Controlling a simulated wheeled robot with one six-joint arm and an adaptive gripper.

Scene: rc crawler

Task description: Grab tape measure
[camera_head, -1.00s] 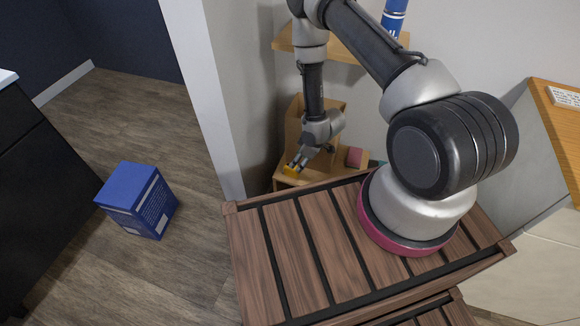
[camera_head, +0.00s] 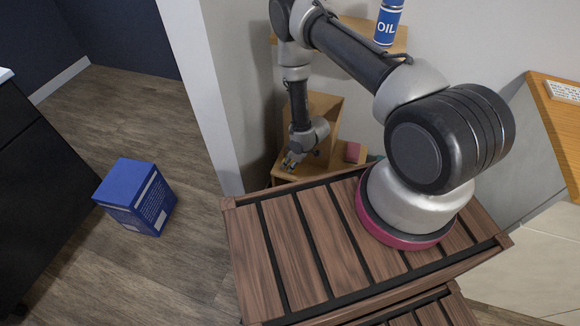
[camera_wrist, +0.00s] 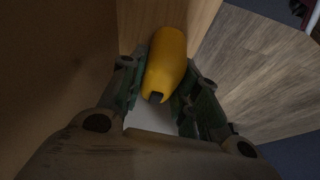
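The yellow tape measure (camera_wrist: 166,62) lies between the two fingers of my gripper in the wrist view, on or just above a light wooden surface. My gripper (camera_wrist: 163,85) is open around it, with one finger close on each side and a grey gap below it. I cannot tell whether either finger touches it. In the head view my gripper (camera_head: 289,164) is low at the wooden shelf unit (camera_head: 326,110), behind the slatted table. The tape measure is hidden there.
A slatted wooden table (camera_head: 295,262) stands in front of the shelf. A pink object (camera_head: 353,152) sits right of my gripper. A blue oil can (camera_head: 388,22) stands on the upper shelf. A blue box (camera_head: 138,197) is on the floor at left, with open floor around it.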

